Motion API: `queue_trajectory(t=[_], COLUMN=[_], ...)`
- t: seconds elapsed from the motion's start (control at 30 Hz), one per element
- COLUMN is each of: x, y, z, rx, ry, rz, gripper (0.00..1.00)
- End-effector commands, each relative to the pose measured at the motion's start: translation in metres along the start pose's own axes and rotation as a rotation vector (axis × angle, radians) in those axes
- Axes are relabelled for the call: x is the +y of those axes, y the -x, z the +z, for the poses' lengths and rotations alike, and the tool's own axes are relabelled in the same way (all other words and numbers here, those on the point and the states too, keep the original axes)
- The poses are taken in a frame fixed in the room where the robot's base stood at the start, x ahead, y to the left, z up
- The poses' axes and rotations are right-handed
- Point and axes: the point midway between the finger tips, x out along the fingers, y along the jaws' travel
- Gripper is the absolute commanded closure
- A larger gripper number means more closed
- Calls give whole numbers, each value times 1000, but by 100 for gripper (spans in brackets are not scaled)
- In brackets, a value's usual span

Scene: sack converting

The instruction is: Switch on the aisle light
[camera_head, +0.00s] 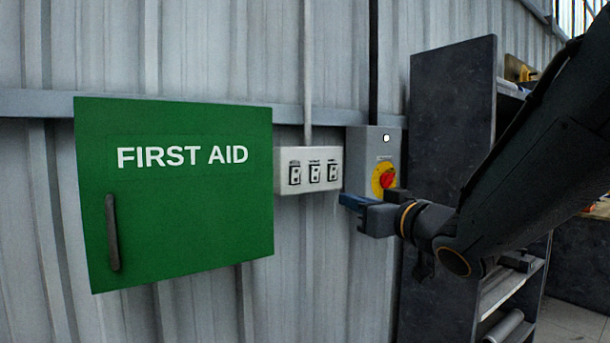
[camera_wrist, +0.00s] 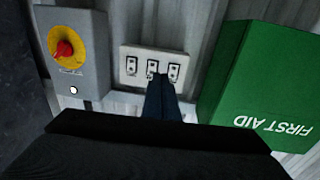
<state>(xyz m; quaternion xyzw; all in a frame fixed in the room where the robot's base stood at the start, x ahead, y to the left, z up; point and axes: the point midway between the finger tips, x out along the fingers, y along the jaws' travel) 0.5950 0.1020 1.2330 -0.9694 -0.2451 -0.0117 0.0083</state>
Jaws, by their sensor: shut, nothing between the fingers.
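A white switch panel (camera_head: 309,171) with three rocker switches in a row is fixed to the corrugated wall. Small labels sit above the switches, too small to read. My gripper (camera_head: 351,201) is shut and empty, with blue fingers, at the right of the panel and a little below it in the head view. In the wrist view the panel (camera_wrist: 139,65) shows upside down, and the shut fingertips (camera_wrist: 160,77) overlap it near the middle switch. Whether they touch it I cannot tell.
A green first aid cabinet (camera_head: 180,225) juts out left of the panel. Right of it is a grey box (camera_head: 361,160) with a red rotary knob (camera_head: 387,179) on a yellow disc. A dark shelf unit (camera_head: 447,150) stands further right.

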Motion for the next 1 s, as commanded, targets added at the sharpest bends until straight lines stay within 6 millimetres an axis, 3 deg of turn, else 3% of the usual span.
queue_trajectory(t=[0.03, 0.17, 0.63, 0.77, 1.0], x=[-8, -22, -25, -27, -32], y=[1, 3, -3, -19, -65], z=[-12, -28, -30, -32, -37], rx=[36, 88, 95, 94, 94], ry=[2, 3, 2, 2, 2], rz=[-35, -91, -101, -103, -103], gripper=[100, 100, 100, 100, 100])
